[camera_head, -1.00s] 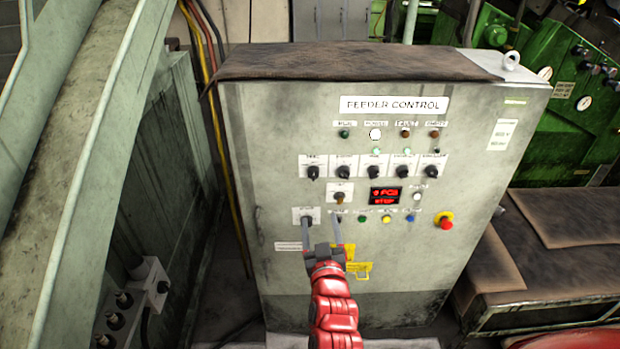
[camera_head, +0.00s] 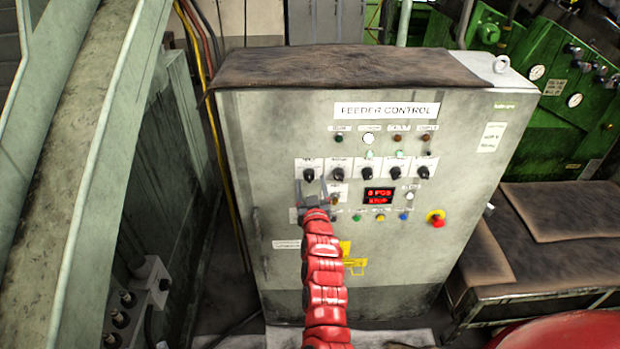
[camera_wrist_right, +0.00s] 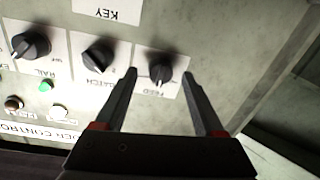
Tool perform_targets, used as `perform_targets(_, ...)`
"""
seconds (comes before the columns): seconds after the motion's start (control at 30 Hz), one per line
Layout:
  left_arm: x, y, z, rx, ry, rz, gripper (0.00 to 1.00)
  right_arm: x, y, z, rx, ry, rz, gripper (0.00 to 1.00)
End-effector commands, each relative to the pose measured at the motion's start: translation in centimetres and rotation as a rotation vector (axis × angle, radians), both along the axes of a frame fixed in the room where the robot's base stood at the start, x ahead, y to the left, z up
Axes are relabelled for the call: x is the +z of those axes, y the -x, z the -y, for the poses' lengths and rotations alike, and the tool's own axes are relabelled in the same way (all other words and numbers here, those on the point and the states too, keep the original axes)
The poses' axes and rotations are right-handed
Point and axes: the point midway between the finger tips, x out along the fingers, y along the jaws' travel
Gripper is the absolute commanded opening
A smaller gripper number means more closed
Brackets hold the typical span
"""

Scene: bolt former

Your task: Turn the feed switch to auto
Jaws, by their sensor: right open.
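The feed switch (camera_head: 309,174) is a black rotary knob on a white plate, leftmost in the upper knob row of the grey feeder control cabinet (camera_head: 250,150). In the right wrist view, which is upside down, the feed switch (camera_wrist_right: 160,68) shows above its FEED label. My right gripper (camera_head: 313,187) is open just below the knob in the head view. In the wrist view its fingertips (camera_wrist_right: 160,75) appear on either side of the knob, with gaps visible. Contact and depth cannot be told, nor the knob's exact setting. My left gripper is not in view.
Neighbouring knobs, including the batch switch (camera_wrist_right: 98,55), sit close beside the feed switch. Below are a red display (camera_head: 379,196), small buttons and a red emergency stop (camera_head: 437,219). A green machine (camera_head: 555,130) stands at the right. The space before the cabinet's lower right is free.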

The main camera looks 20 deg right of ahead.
Motion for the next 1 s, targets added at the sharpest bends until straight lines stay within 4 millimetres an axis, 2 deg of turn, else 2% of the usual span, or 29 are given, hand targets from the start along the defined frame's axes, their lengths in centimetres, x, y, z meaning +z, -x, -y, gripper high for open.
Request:
perform_targets(0.2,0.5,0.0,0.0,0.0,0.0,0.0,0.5,0.0,-1.3,0.2,0.001,0.0,0.0,0.71)
perform_targets(0.57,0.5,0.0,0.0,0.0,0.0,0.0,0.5,0.0,-1.5,0.3,0.001,0.001,0.002,0.71)
perform_targets(0.9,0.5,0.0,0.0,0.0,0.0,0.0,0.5,0.0,-1.5,0.3,0.002,0.001,0.001,0.1)
perform_targets(0.97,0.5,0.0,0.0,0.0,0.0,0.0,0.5,0.0,-1.5,0.3,0.002,0.001,0.001,0.0)
perform_targets(1.0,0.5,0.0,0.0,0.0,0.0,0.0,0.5,0.0,-1.5,0.3,0.002,0.001,0.001,0.0)
